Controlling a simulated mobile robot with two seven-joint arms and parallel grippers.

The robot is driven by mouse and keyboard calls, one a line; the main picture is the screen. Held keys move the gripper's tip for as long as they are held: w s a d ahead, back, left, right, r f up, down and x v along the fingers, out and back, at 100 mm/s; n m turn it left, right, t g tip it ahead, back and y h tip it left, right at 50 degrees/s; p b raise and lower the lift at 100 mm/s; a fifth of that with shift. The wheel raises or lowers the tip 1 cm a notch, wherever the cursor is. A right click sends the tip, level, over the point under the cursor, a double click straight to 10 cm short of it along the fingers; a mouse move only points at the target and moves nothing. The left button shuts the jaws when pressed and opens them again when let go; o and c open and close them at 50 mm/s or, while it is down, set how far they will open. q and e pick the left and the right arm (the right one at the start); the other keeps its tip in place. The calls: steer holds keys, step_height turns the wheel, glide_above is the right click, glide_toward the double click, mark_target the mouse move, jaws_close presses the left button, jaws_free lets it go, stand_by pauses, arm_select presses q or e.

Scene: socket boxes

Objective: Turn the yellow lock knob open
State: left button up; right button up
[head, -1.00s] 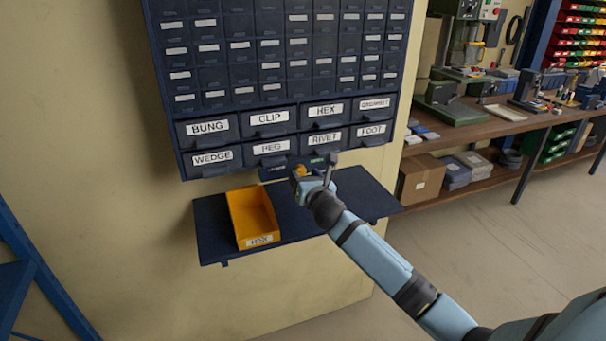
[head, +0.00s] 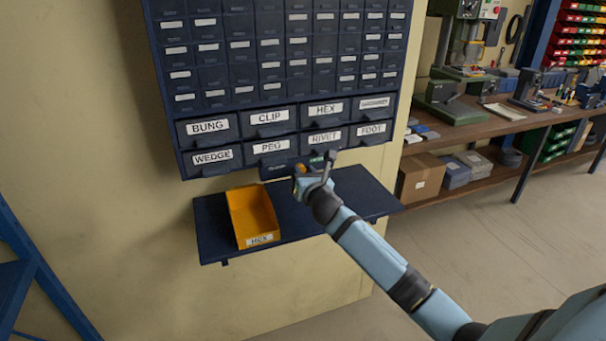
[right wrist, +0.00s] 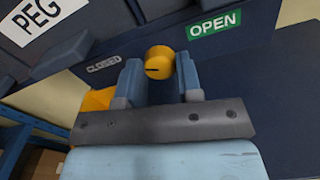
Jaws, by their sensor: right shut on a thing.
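The yellow lock knob (right wrist: 159,62) sits below the drawer cabinet, between a grey CLOSED label (right wrist: 103,63) on its left and a green OPEN label (right wrist: 214,23) on its right in the right wrist view. A short dark line marks the knob's face, nearly level and pointing across the picture. My right gripper (right wrist: 159,75) is shut on the knob, one finger on each side. In the head view a bit of the knob (head: 299,169) shows beside my right gripper (head: 308,179), which partly covers it. My left gripper is not in view.
A navy shelf (head: 218,232) juts out under the cabinet (head: 178,145), holding a yellow bin (head: 240,226) labelled HEX left of my right arm. Labelled drawers such as PEG (head: 272,147) and RIVET (head: 325,138) are just above. A workbench (head: 470,130) stands at the right.

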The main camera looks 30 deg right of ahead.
steer(key=m+p, duration=0.4)
steer(key=m, duration=2.1)
steer(key=shift+f, duration=0.1)
steer(key=shift+m, duration=0.5)
steer(key=o, duration=0.9)
steer(key=shift+o, duration=0.2)
steer(key=b+v, duration=0.1)
steer(key=v, duration=1.3)
